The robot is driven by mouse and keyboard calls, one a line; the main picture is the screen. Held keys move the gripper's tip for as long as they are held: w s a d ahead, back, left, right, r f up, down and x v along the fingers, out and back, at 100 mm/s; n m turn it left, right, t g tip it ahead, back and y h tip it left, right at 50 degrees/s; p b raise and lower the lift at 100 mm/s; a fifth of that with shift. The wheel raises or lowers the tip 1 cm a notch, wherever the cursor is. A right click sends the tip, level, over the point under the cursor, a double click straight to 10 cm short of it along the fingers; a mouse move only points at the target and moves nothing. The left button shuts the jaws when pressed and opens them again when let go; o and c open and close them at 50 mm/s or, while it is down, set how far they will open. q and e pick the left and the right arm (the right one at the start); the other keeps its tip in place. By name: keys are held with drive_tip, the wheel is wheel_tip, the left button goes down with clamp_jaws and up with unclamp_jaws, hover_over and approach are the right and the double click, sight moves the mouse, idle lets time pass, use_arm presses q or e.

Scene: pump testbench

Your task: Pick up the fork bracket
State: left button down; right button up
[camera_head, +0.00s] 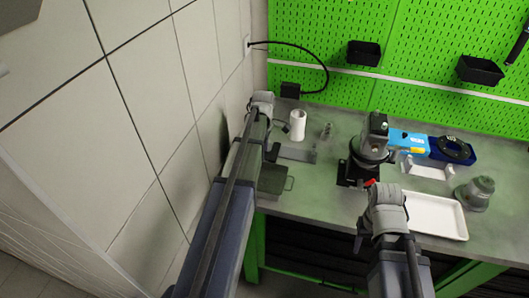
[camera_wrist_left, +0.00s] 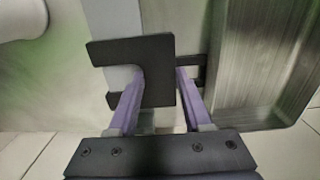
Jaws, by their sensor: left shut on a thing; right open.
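The fork bracket (camera_wrist_left: 150,62) is a flat dark plate with a notch on its left side, seen in the left wrist view. My left gripper (camera_wrist_left: 156,90) is shut on it, with a purple finger on each side of the plate. In the head view my left arm hides the left fingers and the bracket. My right gripper (camera_head: 362,238) is open at the front edge of the bench, left of the white tray (camera_head: 433,214). Its fingers are small and dark there.
A grey-green tray (camera_wrist_left: 262,55) lies right of the bracket. A white cylinder (camera_head: 298,124) stands behind it on the bench. A tiled wall closes the left side.

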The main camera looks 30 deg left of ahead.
use_arm(q)
drive_tip(key=shift+r, duration=0.1)
wheel_tip(320, 180, up, 10)
drive_tip(key=p, duration=1)
idle(0.4)
